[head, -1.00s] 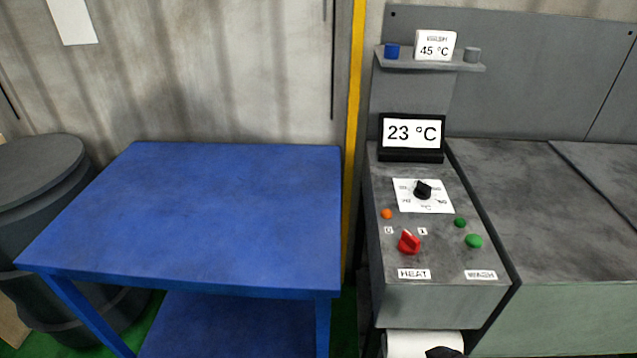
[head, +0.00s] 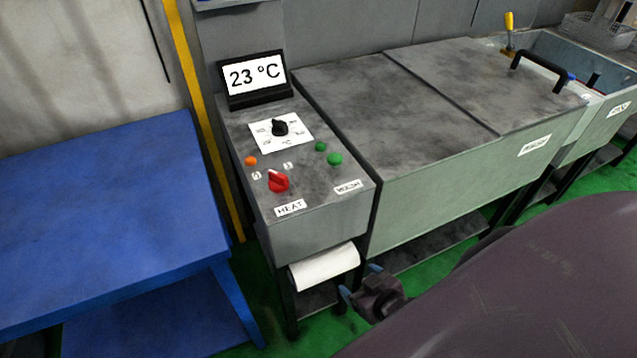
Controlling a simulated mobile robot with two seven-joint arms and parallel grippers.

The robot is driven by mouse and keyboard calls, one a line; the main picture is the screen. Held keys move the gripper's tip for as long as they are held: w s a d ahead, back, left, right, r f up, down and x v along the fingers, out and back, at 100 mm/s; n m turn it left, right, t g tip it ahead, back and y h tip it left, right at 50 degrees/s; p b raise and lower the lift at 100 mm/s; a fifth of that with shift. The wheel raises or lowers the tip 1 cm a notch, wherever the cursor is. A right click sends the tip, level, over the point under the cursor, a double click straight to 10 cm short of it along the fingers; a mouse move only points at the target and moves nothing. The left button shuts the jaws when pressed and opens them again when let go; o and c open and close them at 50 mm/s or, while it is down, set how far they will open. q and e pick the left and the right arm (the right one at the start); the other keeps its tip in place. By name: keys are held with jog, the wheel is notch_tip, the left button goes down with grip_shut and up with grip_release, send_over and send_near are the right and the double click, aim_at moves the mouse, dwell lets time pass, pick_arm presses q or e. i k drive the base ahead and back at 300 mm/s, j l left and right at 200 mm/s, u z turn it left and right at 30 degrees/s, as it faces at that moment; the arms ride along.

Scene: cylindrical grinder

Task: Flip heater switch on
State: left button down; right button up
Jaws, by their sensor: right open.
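The red heater switch (head: 278,182) is a rotary knob on the sloped top of the grey control panel (head: 318,232), above the HEAT label (head: 290,207). Its pointer is turned toward the upper left, near the small left mark. An orange lamp (head: 250,161) sits above and left of it. My right gripper (head: 358,285) is open and empty, low in front of the panel, beside the white paper roll and well below the switch. My left gripper is out of view.
A display (head: 254,77) reads 23 °C behind a black dial (head: 280,128). A green button (head: 334,159) is right of the switch. A blue table (head: 110,220) stands left. A lidded grey tank (head: 430,100) with a black handle (head: 543,68) extends right. The paper roll (head: 325,266) hangs below the panel.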

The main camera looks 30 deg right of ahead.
aim_at(277, 182)
jog(key=l+z, duration=0.15)
jog(key=z, duration=0.6)
